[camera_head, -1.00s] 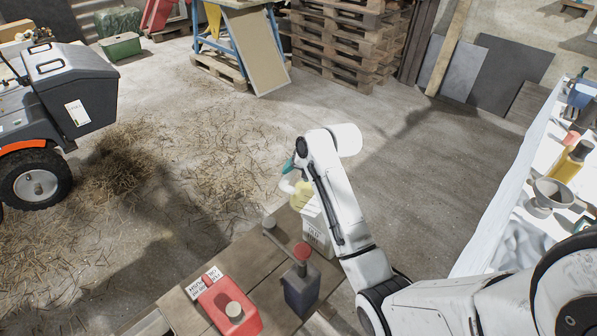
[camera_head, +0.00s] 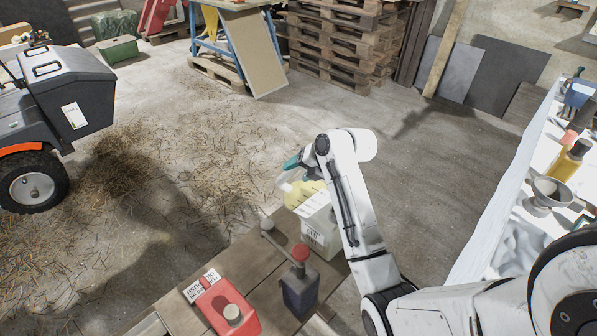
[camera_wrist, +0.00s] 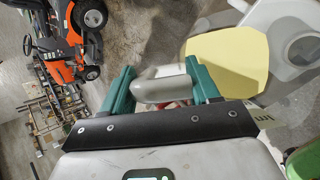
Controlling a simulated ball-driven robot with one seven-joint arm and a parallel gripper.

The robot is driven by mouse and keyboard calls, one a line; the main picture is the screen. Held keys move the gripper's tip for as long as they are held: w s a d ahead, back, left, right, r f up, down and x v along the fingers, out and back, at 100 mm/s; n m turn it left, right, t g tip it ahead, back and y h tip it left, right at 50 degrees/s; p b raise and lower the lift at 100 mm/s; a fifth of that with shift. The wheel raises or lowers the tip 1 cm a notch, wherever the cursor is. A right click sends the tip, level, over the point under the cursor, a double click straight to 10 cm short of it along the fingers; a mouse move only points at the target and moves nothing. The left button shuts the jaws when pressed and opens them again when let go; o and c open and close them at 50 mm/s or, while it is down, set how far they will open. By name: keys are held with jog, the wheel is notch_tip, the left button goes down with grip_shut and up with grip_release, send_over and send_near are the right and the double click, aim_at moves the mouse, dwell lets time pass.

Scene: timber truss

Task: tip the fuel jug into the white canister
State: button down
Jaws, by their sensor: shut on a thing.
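The fuel jug (camera_head: 303,192) is pale and see-through with yellow fuel inside. My gripper (camera_head: 296,162) is shut on its grey handle (camera_wrist: 165,89), between teal fingers in the wrist view. The jug is tilted, its yellow content (camera_wrist: 232,58) showing beside the fingers. The white canister (camera_head: 320,228), a box with dark lettering, stands upright on the wooden surface just below the jug. My arm covers part of the canister and jug. I cannot tell whether jug and canister touch, or whether fuel is flowing.
On the wooden surface (camera_head: 255,258) stand a red can (camera_head: 228,306) and a dark container with a red cap (camera_head: 300,290). At right a white-covered table (camera_head: 500,215) holds a funnel (camera_head: 549,194) and bottles. The floor beyond is open and strewn with straw.

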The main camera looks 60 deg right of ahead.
dwell(0.4)
jog(key=shift+s+d+r+t+b, duration=0.1)
jog(key=shift+s+d+t+b, duration=0.1)
jog(key=shift+t+b, duration=0.3)
jog(key=shift+s+d+t+y+b, duration=0.1)
jog(key=shift+s+t+y+b, duration=0.15)
jog(key=shift+y+b, duration=0.2)
jog(key=shift+s+m+t+b, duration=0.1)
jog(key=shift+m+t+b, duration=0.15)
jog(key=shift+m+b, duration=0.05)
jog(key=shift+s+d+t+b, duration=0.25)
jog(key=shift+t+b, duration=0.05)
jog(key=shift+b, duration=0.35)
jog(key=shift+s+y+b, duration=0.15)
jog(key=shift+y+b, duration=0.1)
jog(key=shift+b, duration=0.05)
jog(key=shift+s+d+f+m+t+b, duration=0.3)
jog(key=shift+t+b, duration=0.25)
jog(key=shift+b, duration=0.55)
jog(key=shift+s+d+f+m+t+b, duration=0.15)
jog(key=shift+s+f+t+b, duration=0.3)
jog(key=shift+b, duration=0.6)
jog(key=shift+s+d+r+y+b, duration=0.1)
jog(key=shift+r+y+b, duration=0.1)
jog(key=shift+y+b, duration=0.15)
